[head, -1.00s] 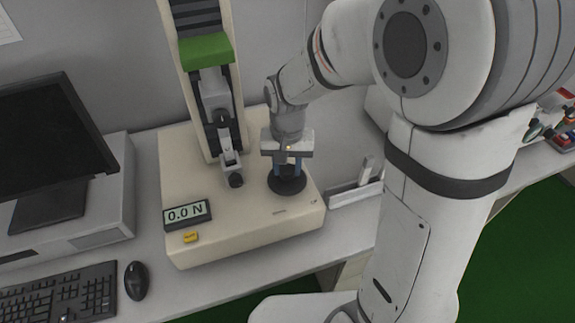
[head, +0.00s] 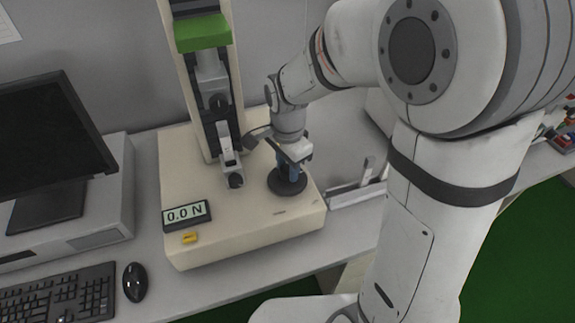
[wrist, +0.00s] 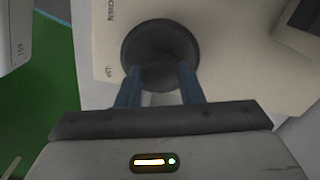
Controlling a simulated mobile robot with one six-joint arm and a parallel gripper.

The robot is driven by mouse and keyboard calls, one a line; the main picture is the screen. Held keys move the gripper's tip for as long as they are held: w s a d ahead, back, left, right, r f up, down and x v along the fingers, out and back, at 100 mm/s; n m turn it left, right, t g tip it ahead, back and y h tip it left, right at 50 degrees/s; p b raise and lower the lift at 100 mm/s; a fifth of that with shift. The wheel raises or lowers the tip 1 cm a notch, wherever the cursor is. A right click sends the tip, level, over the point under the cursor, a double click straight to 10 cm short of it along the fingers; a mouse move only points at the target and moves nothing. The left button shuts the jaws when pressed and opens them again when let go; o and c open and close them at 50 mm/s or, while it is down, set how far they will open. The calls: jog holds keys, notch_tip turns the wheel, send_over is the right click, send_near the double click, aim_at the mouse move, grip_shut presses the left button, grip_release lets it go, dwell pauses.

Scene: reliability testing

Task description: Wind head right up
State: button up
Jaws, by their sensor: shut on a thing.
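The test stand's pale base (head: 190,145) carries a black round handwheel (head: 287,190) at its right. My gripper (head: 290,176) comes down on it from above, shut on its central hub, with the jaws turned at an angle. The wrist view shows the blue fingers (wrist: 158,85) either side of the hub, above the wheel's disc (wrist: 160,38). The moving head with its green block (head: 203,33) is high on the column, near the top edge of the head view. Its grey upper grip (head: 211,72) hangs below it, above the lower grip (head: 230,158).
A display reading 0.0 N (head: 187,215) and a yellow button (head: 190,238) are at the base's front left. A monitor (head: 45,140), keyboard (head: 70,295) and mouse (head: 135,282) stand left. A grey tray (head: 355,190) lies right of the base.

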aim_at(287, 169)
jog(key=shift+m, duration=0.6)
jog(key=o, duration=1)
notch_tip(287, 169, up, 8)
jog(key=shift+f, duration=0.1)
dwell(0.4)
